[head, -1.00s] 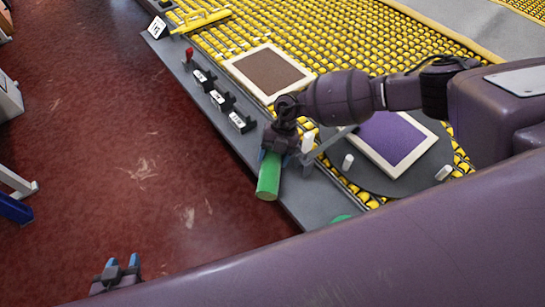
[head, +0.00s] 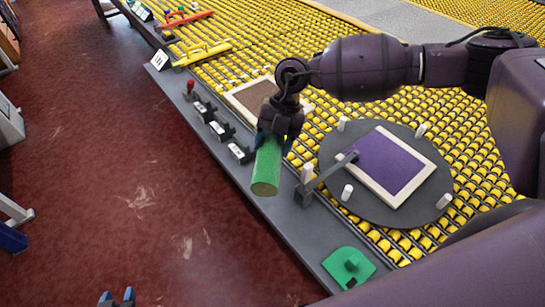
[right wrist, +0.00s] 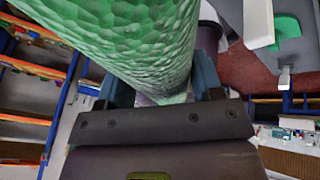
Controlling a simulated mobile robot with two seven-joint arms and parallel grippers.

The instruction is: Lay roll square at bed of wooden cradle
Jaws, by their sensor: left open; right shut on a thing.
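My right gripper (head: 279,132) is shut on a green roll (head: 266,170) in the head view. The roll hangs down from the fingers, its lower end free, in front of the grey edge of the conveyor. In the right wrist view the textured roll (right wrist: 130,35) fills the upper left, between the blue fingers of the right gripper (right wrist: 160,88). My left gripper (head: 117,298) shows only its blue fingertips at the bottom edge of the head view, open and empty, far from the roll. I cannot make out a wooden cradle in either view.
A yellow roller conveyor (head: 410,105) carries a brown framed panel (head: 247,92) and a grey turntable (head: 345,200) with a purple framed panel (head: 388,165). A grey arm (head: 325,178), small black-and-white fixtures (head: 220,130) and a green piece (head: 347,268) line the edge. The red floor (head: 110,170) is open.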

